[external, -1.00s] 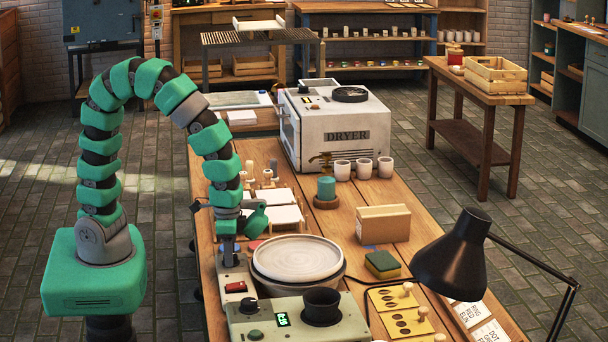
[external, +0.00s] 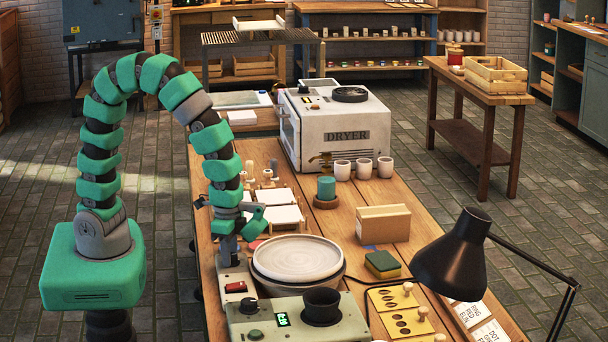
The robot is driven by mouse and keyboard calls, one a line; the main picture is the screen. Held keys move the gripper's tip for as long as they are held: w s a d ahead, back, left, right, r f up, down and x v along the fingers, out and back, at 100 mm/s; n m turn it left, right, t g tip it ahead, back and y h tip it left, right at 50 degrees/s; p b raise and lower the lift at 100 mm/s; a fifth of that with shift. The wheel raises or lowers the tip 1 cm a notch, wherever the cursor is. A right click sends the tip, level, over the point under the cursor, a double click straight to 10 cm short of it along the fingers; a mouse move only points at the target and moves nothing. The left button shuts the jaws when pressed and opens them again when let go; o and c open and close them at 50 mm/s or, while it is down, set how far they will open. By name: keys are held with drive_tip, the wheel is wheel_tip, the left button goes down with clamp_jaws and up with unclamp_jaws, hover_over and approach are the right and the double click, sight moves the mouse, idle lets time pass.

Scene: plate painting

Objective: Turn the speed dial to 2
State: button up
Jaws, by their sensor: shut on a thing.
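The pottery wheel's control housing (external: 282,324) stands at the near end of the workbench. A narrow raised strip (external: 232,270) of it runs back along the left of the wheel. My gripper (external: 229,258) points straight down at the far end of this strip. It is shut on a small knob there, which looks to be the speed dial. The fingers hide the dial, so its marks and setting do not show. A pale round plate (external: 298,257) sits on the wheel, just right of my gripper. A small green-lit display (external: 283,319) is too small to read surely.
A sponge (external: 382,264), stencils (external: 400,310) and a black lamp (external: 455,255) stand to the right. White tiles lie behind my gripper.

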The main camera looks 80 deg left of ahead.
drive_tip(key=o, duration=1)
wheel_tip(320, 180, up, 14)
drive_tip(key=shift+f+p, duration=0.1)
drive_tip(key=shift+p, duration=0.9)
